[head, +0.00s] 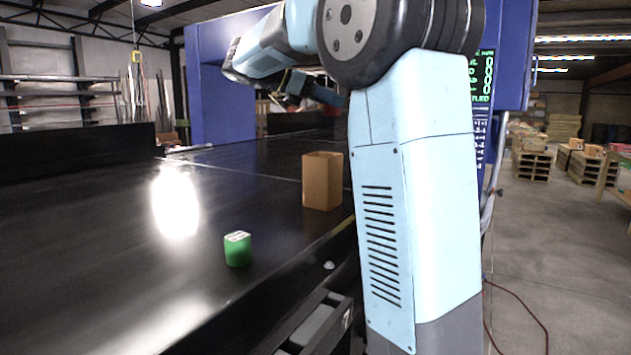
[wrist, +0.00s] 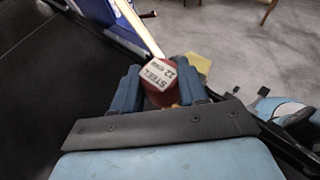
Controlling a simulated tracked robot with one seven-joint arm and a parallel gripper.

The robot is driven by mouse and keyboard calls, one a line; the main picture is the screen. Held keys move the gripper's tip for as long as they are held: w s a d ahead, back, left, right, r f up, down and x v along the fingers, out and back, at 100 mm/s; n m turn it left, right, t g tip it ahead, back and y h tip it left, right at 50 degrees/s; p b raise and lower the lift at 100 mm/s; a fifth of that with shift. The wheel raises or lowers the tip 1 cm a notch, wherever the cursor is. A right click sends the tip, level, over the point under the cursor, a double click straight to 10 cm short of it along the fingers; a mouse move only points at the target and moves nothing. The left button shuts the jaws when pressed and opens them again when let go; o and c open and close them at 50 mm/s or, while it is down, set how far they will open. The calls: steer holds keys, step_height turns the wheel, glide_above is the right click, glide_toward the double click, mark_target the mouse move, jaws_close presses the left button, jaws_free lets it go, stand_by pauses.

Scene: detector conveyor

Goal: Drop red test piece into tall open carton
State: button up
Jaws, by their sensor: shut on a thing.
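The red test piece (wrist: 164,97), with a white top label reading STEEL, is between the two blue fingers of my gripper (wrist: 160,82) in the wrist view. My gripper is shut on it. In the head view my gripper (head: 290,88) is raised above the belt, near the carton's side of it; its fingertips are partly hidden by my arm, and the red piece cannot be made out there. The tall open carton (head: 322,185) is brown and stands upright on the black belt, left of my arm link. Its inside is hidden.
A green test piece (head: 237,252) with a white top stands on the conveyor belt (head: 120,255), nearer than the carton. The blue detector arch (head: 225,105) spans the belt behind. A yellowish patch (wrist: 199,62) shows beyond the red piece. Open belt lies to the left.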

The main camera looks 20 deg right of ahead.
steer(key=shift+a+f, duration=0.15)
steer(key=shift+f, duration=2.75)
steer(key=o, duration=1.2)
steer(key=shift+s, duration=0.1)
steer(key=v, duration=1.3)
steer(key=shift+a, duration=0.35)
